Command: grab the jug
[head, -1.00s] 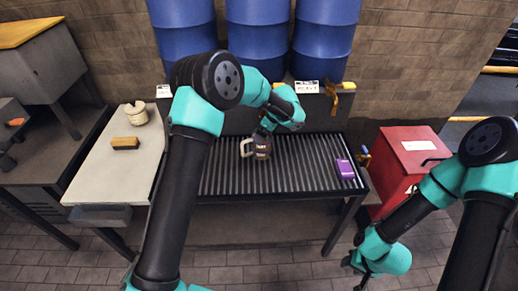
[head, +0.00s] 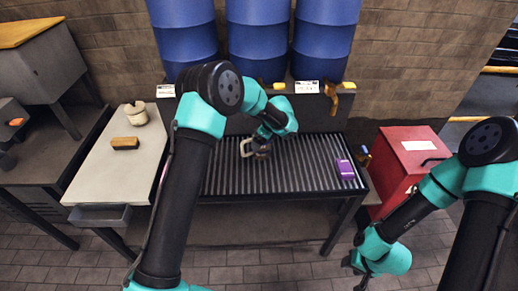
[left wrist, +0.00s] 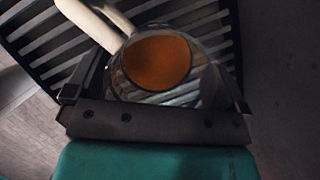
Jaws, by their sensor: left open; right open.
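The jug (head: 262,150) stands on the slatted rack (head: 310,165), its pale handle pointing left in the head view. In the left wrist view the jug (left wrist: 150,85) shows from above, with orange-brown inside its round glassy rim and the handle at upper left. My left gripper (head: 264,143) is over the jug, its open fingers on either side of it; whether they touch it I cannot tell. It also shows in the left wrist view (left wrist: 155,95). My right gripper (head: 358,270) is low at the right, away from the rack, and appears empty.
A purple box (head: 345,170) lies on the rack's right side. A red cabinet (head: 405,160) stands to the right. A pale bench (head: 115,170) at left holds a brush (head: 125,143) and a cream pot (head: 137,114). Blue barrels (head: 258,40) stand behind. The rack's middle is clear.

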